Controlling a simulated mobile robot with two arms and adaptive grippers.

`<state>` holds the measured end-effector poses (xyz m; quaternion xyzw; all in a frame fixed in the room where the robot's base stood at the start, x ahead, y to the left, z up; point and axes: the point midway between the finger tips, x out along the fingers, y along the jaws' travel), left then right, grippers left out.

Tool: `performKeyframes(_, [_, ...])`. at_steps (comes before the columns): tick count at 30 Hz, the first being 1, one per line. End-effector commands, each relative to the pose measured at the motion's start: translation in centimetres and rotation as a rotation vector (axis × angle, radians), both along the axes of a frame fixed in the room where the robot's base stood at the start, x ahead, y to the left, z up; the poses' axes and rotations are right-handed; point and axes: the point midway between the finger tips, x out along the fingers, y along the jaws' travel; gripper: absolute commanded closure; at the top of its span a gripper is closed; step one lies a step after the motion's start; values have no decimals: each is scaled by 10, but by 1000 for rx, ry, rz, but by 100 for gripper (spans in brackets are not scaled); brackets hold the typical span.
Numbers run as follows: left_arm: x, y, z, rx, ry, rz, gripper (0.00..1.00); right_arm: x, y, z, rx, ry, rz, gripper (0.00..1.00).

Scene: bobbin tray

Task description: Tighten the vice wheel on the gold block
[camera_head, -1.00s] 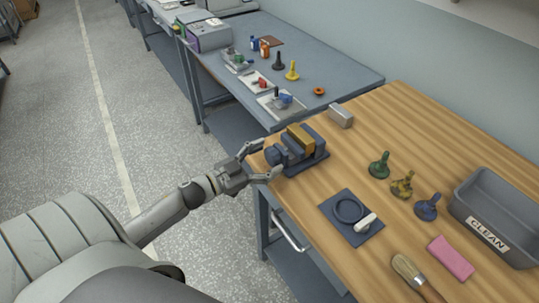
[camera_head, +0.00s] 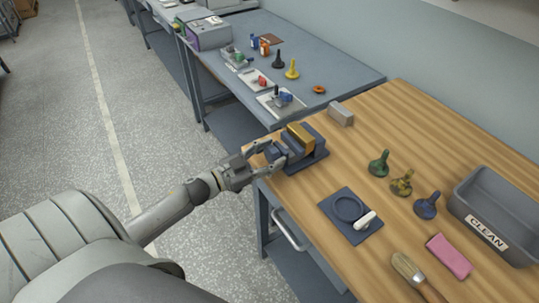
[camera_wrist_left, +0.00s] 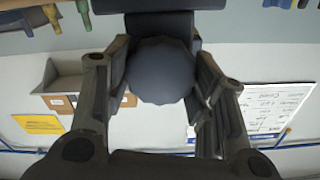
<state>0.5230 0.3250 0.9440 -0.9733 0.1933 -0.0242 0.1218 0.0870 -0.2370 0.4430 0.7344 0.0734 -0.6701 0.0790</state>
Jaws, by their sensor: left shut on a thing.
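The dark blue-grey vice (camera_head: 318,157) stands on the near left corner of the wooden bench. The gold block (camera_head: 299,135) sits in its jaws. The vice wheel (camera_wrist_left: 160,71) is a dark, scalloped disc, facing me in the left wrist view. My left gripper (camera_head: 266,158) has its fingers on both sides of the wheel and is shut on it. In the left wrist view the fingers (camera_wrist_left: 161,85) flank the wheel left and right. In the head view the fingers partly hide the wheel. My right gripper is not in view.
A grey metal block (camera_head: 341,114) lies behind the vice. A blue mat (camera_head: 362,234) with a ring and a white-handled tool is to the right. Several knobbed pieces (camera_head: 402,183), a pink sponge (camera_head: 449,256), a brush (camera_head: 411,269) and a grey CLEAN bin (camera_head: 465,207) are further right.

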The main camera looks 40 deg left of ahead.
Motion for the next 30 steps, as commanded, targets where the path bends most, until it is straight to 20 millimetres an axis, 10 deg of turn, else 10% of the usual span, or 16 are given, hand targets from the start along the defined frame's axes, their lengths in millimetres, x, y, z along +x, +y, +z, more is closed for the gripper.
performKeyframes(30, [-1, -3, -3, 677, -281, -1, 73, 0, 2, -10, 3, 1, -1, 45])
